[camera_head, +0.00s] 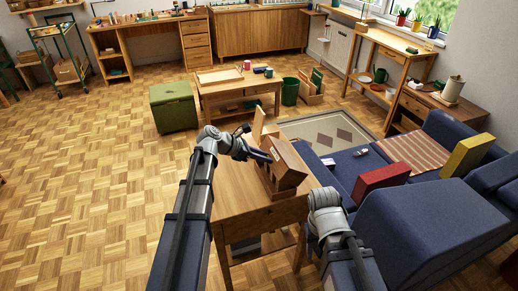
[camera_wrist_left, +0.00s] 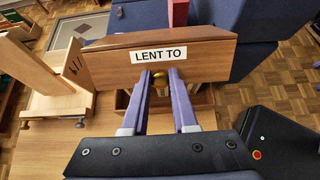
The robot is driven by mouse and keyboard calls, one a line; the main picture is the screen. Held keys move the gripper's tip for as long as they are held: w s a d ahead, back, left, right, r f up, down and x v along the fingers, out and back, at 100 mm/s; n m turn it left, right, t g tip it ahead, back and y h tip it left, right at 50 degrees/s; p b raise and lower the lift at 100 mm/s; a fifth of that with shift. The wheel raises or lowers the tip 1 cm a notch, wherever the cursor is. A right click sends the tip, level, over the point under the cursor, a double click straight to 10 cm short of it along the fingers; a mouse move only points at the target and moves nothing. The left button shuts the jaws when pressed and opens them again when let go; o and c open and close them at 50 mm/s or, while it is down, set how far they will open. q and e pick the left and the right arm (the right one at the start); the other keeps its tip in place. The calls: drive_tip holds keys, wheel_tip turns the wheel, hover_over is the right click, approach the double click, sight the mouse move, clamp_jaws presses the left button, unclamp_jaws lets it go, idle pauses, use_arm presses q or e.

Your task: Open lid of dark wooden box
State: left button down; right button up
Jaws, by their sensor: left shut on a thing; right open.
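The dark wooden box (camera_head: 286,165) stands on the light wooden table, its slanted top part tilted. In the left wrist view its wooden lid panel (camera_wrist_left: 105,67) bears a white "LENT TO" label (camera_wrist_left: 159,54) and a brass knob (camera_wrist_left: 160,82). My left gripper (camera_head: 268,157) reaches the box from the left and is shut on the knob, which sits between its purple fingers (camera_wrist_left: 161,78). A gap shows below the panel; how far the lid is raised is hard to tell. My right arm ends right of the table; its fingers are hidden.
The table (camera_head: 232,190) has free room left of the box. A light wooden stand (camera_wrist_left: 50,78) is beside the box. A blue sofa (camera_head: 415,215) with a red cushion (camera_head: 380,180) is close on the right.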

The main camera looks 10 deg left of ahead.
sight(281, 151)
use_arm(q)
drive_tip(key=w+d+r+g+y+p, duration=0.1)
drive_tip(key=p, duration=0.2)
drive_tip(key=w+d+r+g+y+p, duration=0.1)
drive_tip(key=d+y+p, duration=0.1)
drive_tip(key=p, duration=0.1)
drive_tip(key=w+d+r+g+y+p, duration=0.1)
drive_tip(key=d+r+y+p, duration=0.1)
drive_tip(key=p, duration=0.1)
drive_tip(key=shift+w+d+p, duration=0.25)
drive_tip(key=shift+w+p, duration=0.05)
drive_tip(key=shift+w, duration=0.1)
drive_tip(key=shift+w+d+g+y+p, duration=0.55)
drive_tip(key=shift+d+g+y, duration=0.15)
drive_tip(key=shift+d, duration=0.15)
drive_tip(key=shift+w+d, duration=0.4)
drive_tip(key=shift+d, duration=0.35)
drive_tip(key=c, duration=0.7)
unclamp_jaws()
drive_tip(key=shift+c, duration=0.2)
drive_tip(key=p+v, duration=0.7)
drive_tip(key=v, duration=0.1)
drive_tip(key=shift+p, duration=0.3)
